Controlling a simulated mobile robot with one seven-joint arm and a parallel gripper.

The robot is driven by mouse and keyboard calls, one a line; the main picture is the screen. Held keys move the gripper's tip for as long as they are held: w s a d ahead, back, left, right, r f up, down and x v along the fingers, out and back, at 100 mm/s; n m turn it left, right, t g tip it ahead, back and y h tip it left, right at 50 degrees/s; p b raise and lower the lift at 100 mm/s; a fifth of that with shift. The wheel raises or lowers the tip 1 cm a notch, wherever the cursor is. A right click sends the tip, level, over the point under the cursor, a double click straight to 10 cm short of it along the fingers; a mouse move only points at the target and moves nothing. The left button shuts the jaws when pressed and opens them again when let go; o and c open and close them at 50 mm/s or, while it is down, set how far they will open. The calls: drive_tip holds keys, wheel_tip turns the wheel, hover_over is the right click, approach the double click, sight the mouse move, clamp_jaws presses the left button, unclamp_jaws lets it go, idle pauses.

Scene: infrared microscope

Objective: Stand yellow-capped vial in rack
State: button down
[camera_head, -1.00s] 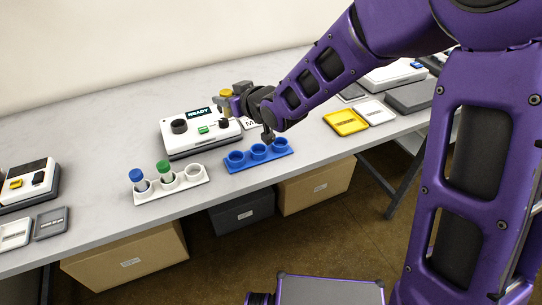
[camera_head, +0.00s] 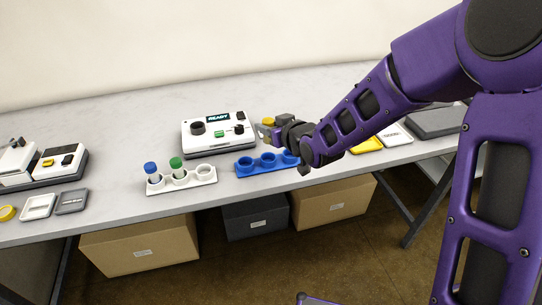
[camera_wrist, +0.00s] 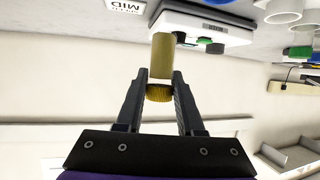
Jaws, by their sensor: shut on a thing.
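My gripper (camera_head: 265,130) is shut on the yellow-capped vial (camera_wrist: 162,57), holding it by the yellow cap (camera_wrist: 159,92). In the head view only the cap (camera_head: 267,121) shows clearly; my gripper hides most of the vial. The white rack (camera_head: 204,182) stands at the table's front edge, left of the blue rack (camera_head: 262,171). It holds a blue-capped vial (camera_head: 151,169) and a green-capped vial (camera_head: 176,166); its right hole is empty. The blue rack's visible holes are empty.
The white instrument (camera_head: 196,146) with a READY screen stands behind the racks. More devices and small trays (camera_head: 38,206) lie at far left. The tabletop left of the instrument is clear.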

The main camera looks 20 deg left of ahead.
wheel_tip(320, 180, down, 7)
drive_tip(key=shift+f+b, duration=0.15)
drive_tip(key=shift+b, duration=0.25)
drive_tip(key=shift+f, duration=0.2)
drive_tip(key=c, duration=0.5)
unclamp_jaws()
drive_tip(key=shift+s+d+r, duration=0.1)
drive_tip(key=shift+r, duration=0.25)
drive_tip(key=p+v, duration=0.1)
drive_tip(key=v, duration=1)
drive_tip(key=shift+s+d, duration=0.25)
